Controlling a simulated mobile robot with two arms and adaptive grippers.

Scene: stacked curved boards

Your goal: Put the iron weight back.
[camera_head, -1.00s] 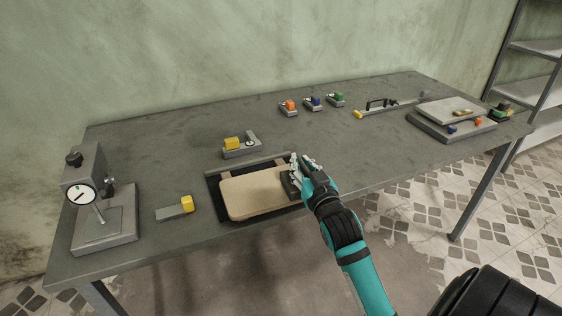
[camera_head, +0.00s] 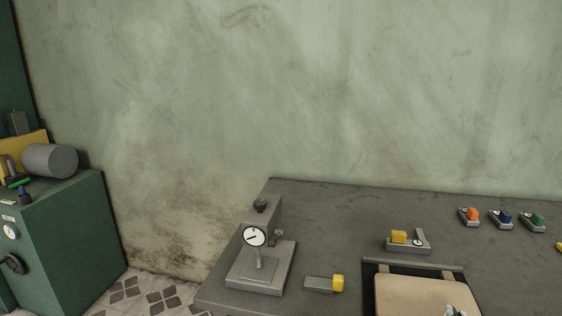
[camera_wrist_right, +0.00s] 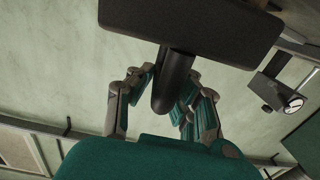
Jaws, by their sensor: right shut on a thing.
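The iron weight (camera_wrist_right: 190,22) is a dark block with a round dark handle (camera_wrist_right: 173,85), seen close up in the right wrist view. My right gripper (camera_wrist_right: 165,88) is shut around this handle, with fingers on both sides. In the head view only a small part of my right gripper (camera_head: 455,311) shows at the bottom edge, over the beige board (camera_head: 420,292); the weight is not visible there. The board lies on a black base (camera_head: 368,285) on the table. I cannot tell whether the weight touches the board. My left gripper is not in view.
A dial gauge stand (camera_head: 262,262) is at the table's left end. Yellow-topped blocks (camera_head: 398,237) (camera_head: 338,283) and small orange, blue and green pieces (camera_head: 505,217) lie on the grey table (camera_head: 330,215). A green cabinet (camera_head: 70,240) with a grey cylinder (camera_head: 50,160) stands left.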

